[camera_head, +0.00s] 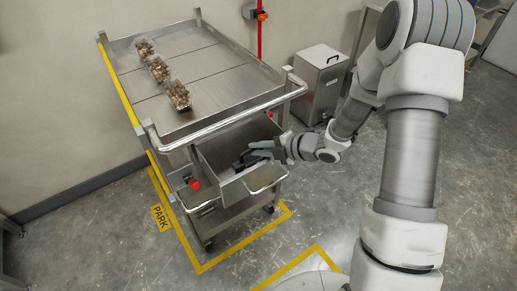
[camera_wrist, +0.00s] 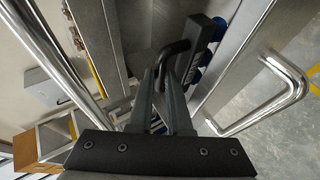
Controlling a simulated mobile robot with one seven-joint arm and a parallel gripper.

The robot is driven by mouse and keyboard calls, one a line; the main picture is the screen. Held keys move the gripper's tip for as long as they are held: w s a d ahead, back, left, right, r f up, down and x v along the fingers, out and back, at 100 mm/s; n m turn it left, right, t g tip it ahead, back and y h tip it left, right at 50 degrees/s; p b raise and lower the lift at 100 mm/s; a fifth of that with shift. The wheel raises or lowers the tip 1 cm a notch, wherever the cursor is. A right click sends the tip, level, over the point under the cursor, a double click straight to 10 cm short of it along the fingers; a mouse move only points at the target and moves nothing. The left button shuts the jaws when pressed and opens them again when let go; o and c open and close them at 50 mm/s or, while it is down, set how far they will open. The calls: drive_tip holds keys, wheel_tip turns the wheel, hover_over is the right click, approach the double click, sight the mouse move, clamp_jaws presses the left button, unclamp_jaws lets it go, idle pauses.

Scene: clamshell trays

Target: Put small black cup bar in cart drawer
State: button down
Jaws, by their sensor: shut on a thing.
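The small black cup bar (camera_wrist: 203,42) shows in the wrist view as a dark bar with blue cups along one side and a curved black handle. My gripper (camera_wrist: 166,78) is shut on its handle. In the head view my gripper (camera_head: 254,153) reaches in from the right over the open cart drawer (camera_head: 215,155), with the dark bar (camera_head: 241,164) at its tips, inside the drawer's outline. I cannot tell whether the bar touches the drawer floor. The fingers and handle hide part of the bar.
The steel cart's top (camera_head: 205,65) carries several clear clamshell trays (camera_head: 158,70) of small brown items. A push rail (camera_head: 225,118) runs above the drawer, and a drawer handle (camera_head: 262,186) sits in front. A steel bin (camera_head: 320,82) stands behind right.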

drive_tip(key=shift+f+b, duration=0.45)
drive_tip(key=shift+b, duration=0.05)
drive_tip(key=shift+f, duration=0.2)
